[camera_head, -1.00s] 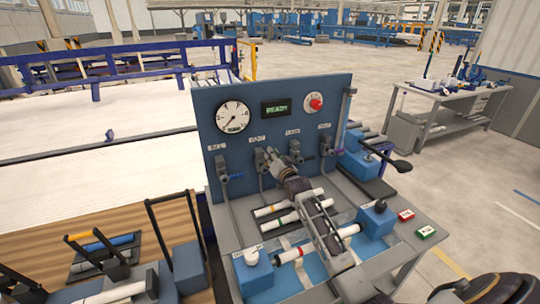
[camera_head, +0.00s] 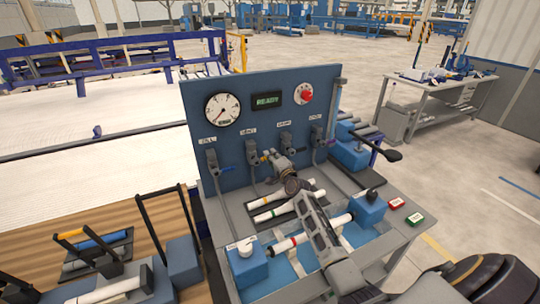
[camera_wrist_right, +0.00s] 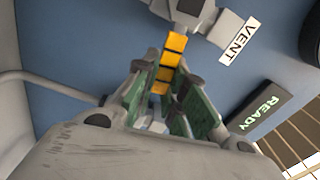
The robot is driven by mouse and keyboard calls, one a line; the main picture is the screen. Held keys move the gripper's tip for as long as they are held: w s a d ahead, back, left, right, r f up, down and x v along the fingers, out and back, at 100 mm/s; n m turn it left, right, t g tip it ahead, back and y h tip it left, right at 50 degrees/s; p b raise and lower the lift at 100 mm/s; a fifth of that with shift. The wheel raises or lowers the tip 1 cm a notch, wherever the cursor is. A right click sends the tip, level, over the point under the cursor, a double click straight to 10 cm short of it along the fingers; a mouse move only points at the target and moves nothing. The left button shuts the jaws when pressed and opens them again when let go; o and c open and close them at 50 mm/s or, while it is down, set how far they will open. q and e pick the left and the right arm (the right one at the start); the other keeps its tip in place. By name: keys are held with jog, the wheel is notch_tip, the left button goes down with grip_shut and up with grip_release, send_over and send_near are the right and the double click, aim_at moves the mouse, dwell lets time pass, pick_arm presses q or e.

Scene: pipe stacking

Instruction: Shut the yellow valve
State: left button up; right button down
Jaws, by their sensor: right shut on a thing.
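The yellow valve handle (camera_wrist_right: 172,62) is a short banded lever in the right wrist view, running from a grey valve body (camera_wrist_right: 188,12) beside the VENT label (camera_wrist_right: 238,42). My right gripper (camera_wrist_right: 158,100) has its green-padded fingers on either side of the lever's free end and is shut on it. In the head view, my right gripper (camera_head: 270,157) is at the panel, just right of the VENT valve (camera_head: 250,160). The lever is mostly hidden there by the gripper. My left gripper is not in view.
The blue panel (camera_head: 236,178) carries a gauge (camera_head: 222,110), a display (camera_head: 268,100), a red knob (camera_head: 305,94) and neighbouring valves, one with a blue lever (camera_head: 224,169). White pipes (camera_head: 275,212) lie below my right arm. A blue clamp block (camera_head: 247,264) stands at the bench front.

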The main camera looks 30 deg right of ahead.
jog(key=shift+f+m, duration=0.65)
jog(key=shift+m, duration=0.25)
jog(key=c, duration=1.5)
grip_release()
jog(key=shift+o, duration=0.2)
jog(key=shift+s, duration=0.1)
jog(key=s, duration=1.1)
jog(key=shift+s+a, duration=0.3)
jog(key=shift+s, duration=0.1)
jog(key=shift+s+f, duration=0.1)
